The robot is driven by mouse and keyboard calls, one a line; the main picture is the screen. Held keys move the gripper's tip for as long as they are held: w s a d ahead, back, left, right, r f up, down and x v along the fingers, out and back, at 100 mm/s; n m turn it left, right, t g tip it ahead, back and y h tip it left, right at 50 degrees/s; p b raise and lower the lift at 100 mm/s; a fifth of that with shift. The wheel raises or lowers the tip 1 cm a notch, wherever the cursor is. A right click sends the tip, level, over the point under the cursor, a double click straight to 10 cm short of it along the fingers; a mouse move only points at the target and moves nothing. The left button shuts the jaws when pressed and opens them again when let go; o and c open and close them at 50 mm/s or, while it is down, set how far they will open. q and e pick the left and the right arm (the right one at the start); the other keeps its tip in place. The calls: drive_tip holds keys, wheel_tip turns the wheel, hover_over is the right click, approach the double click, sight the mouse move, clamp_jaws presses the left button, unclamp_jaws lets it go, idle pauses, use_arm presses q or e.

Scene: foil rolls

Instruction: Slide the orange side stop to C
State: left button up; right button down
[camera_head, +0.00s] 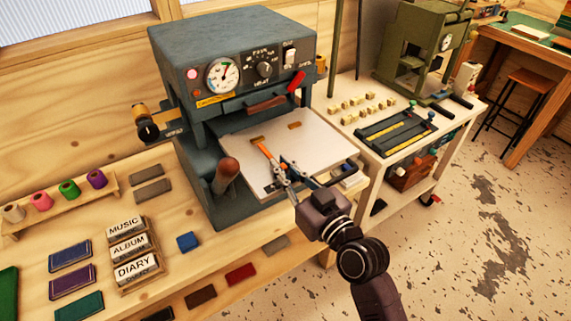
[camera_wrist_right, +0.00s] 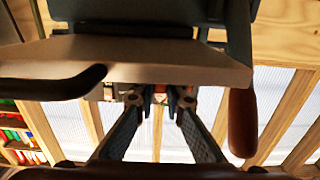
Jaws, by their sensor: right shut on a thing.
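My right gripper (camera_head: 281,174) is at the front left part of the pale plate (camera_head: 325,150) of the grey press. It is shut on the orange side stop (camera_head: 265,152), a narrow orange strip running back over the plate from the fingers. The gripper hides the near end of the stop. I cannot read any letter marks on the plate, so C cannot be made out. My left gripper is not in view.
The grey press (camera_head: 235,50) rises behind the plate, with a brown-knobbed lever (camera_head: 227,170) close to the left of my gripper. A cart (camera_head: 385,120) with small blocks stands right.

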drive_tip(key=shift+s+a, duration=0.3)
drive_tip(key=shift+a, duration=0.1)
drive_tip(key=c, duration=2)
unclamp_jaws()
drive_tip(key=shift+o, duration=0.2)
drive_tip(key=v, duration=1.2)
